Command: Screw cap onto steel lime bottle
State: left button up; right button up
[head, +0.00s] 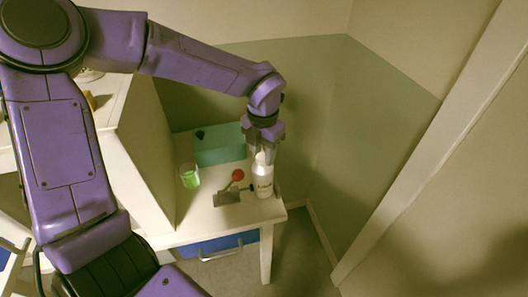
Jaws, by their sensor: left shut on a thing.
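A pale steel-white bottle (263,183) with a small dark label stands upright near the right front corner of the table in the head view. My left gripper (263,152) points down directly over the bottle. It is shut on a small pale cap (261,158) at the bottle's mouth. The cap looks in contact with the neck, but the fingers partly hide it, and I cannot tell whether it is seated. My right gripper is not in view.
On the white table (210,226) stand a glass of green liquid (190,178), a teal box (222,150) and a grey stand (227,198). A red ball (238,175) is near the bottle. A tall panel (140,150) bounds the left.

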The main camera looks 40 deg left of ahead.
pick_arm(q)
jog(key=shift+r+m+p, duration=0.1)
jog(key=shift+m+p, duration=0.2)
jog(key=shift+p, duration=0.25)
jog(key=m+p, duration=0.5)
jog(key=p, duration=0.1)
jog(key=shift+m, duration=0.4)
jog(key=m+p, duration=0.3)
jog(key=p, duration=0.1)
jog(key=shift+m, duration=0.3)
jog(key=m+p, duration=0.3)
jog(key=p, duration=0.1)
jog(key=shift+m, duration=0.4)
jog(key=shift+m+p, duration=0.95)
jog(key=shift+m, duration=0.05)
jog(key=m, duration=0.2)
jog(key=shift+f+m, duration=0.2)
jog(key=shift+m, duration=0.1)
jog(key=o, duration=1)
jog(key=shift+c, duration=0.2)
